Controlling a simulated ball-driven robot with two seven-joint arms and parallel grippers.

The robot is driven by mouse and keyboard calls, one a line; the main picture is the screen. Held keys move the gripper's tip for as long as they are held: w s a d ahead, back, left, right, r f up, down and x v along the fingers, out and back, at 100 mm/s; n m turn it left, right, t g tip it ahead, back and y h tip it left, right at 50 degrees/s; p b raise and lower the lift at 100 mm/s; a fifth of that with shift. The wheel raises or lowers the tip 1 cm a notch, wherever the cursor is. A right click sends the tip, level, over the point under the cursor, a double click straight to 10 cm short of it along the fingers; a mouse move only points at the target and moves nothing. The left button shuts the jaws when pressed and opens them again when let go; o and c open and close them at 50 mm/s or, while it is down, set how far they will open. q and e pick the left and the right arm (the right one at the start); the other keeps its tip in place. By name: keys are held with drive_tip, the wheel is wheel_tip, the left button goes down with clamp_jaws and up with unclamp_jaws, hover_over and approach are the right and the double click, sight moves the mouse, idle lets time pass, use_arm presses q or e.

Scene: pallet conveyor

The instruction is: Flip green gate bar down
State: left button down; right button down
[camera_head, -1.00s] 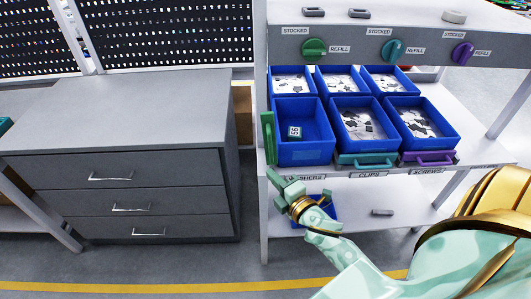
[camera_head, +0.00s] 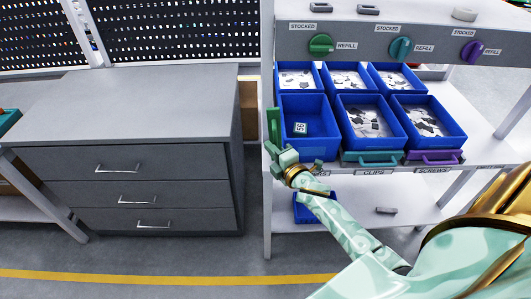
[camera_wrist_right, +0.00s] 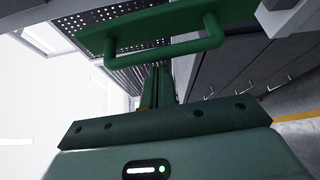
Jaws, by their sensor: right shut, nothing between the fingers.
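The green gate bar (camera_head: 272,126) stands upright at the left side of the front left blue bin (camera_head: 306,152). My right gripper (camera_head: 279,156) is shut and empty, close to the bar's lower end. In the right wrist view the bar (camera_wrist_right: 190,22) and its handle (camera_wrist_right: 165,52) cross the top, just beyond the shut fingers (camera_wrist_right: 160,84). I cannot tell whether the fingers touch the bar. My left gripper is not in view.
Teal (camera_head: 371,158) and purple (camera_head: 433,157) bars lie lowered across the neighbouring bins. Knobs line the panel above. A small blue bin (camera_head: 312,208) sits on the lower shelf. A grey drawer cabinet (camera_head: 150,180) stands to the left.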

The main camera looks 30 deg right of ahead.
drive_tip(key=shift+d, duration=0.25)
drive_tip(key=shift+s+d, duration=0.1)
drive_tip(key=shift+d, duration=0.05)
